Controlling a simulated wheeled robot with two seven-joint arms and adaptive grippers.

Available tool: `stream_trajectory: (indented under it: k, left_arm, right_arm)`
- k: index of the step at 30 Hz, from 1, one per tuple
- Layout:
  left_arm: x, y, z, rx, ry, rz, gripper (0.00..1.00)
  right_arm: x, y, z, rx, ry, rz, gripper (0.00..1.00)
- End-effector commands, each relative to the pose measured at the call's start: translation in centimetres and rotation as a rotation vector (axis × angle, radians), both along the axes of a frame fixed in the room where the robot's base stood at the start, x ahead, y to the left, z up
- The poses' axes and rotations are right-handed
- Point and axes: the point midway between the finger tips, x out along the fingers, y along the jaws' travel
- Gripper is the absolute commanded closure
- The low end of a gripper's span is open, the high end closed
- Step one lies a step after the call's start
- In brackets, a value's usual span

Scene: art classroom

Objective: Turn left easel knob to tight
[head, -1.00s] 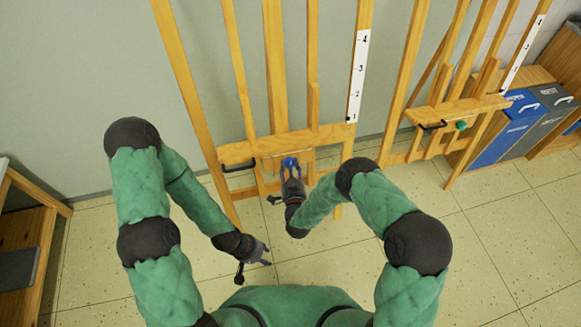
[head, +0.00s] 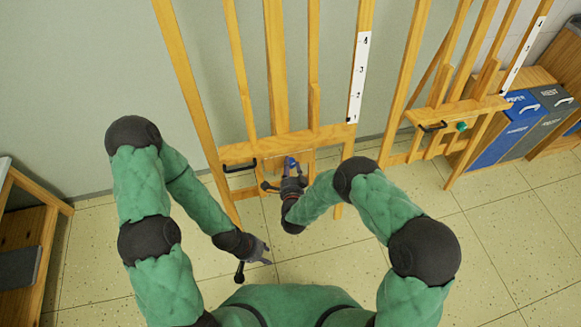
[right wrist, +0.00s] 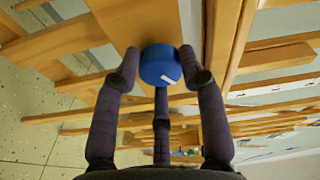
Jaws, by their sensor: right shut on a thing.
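The left easel (head: 236,152) stands upright in front of me, and its blue knob (head: 290,162) sits on the lower wooden crossbar. The knob is partly hidden by my right gripper (head: 290,170). In the right wrist view the blue knob (right wrist: 160,68) carries a white mark, pointing to the lower right. The right gripper's fingers (right wrist: 160,75) are shut around it, one at each side and one below. My left gripper (head: 258,262) is open and empty, low over the floor, away from the easel.
A second easel (head: 470,104) with a green knob (head: 461,127) stands to the right. Blue and grey bins (head: 510,135) are beyond it. A black handle (head: 240,167) sits left of the blue knob. A wooden unit (head: 25,245) is at the far left.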

Motion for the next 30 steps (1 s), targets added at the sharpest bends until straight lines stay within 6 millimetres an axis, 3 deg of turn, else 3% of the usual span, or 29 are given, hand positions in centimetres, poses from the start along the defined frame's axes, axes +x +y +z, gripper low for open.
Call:
stream_trajectory:
  k: [20, 21, 22, 30]
  left_arm:
    - [0.0, 0.0, 0.05, 0.0, 0.0, 0.0, 0.6]
    - [0.0, 0.0, 0.05, 0.0, 0.0, 0.0, 0.6]
    - [0.0, 0.0, 0.05, 0.0, 0.0, 0.0, 0.6]
    - [0.0, 0.0, 0.05, 0.0, 0.0, 0.0, 0.6]
  right_arm:
    - [0.04, 0.08, 0.08, 0.055, 0.014, -0.008, 0.92]
    - [0.04, 0.07, 0.09, 0.055, 0.014, -0.008, 0.48]
    - [0.04, 0.07, 0.09, 0.055, 0.014, -0.008, 0.39]
    - [0.04, 0.02, 0.06, 0.055, 0.013, -0.009, 0.36]
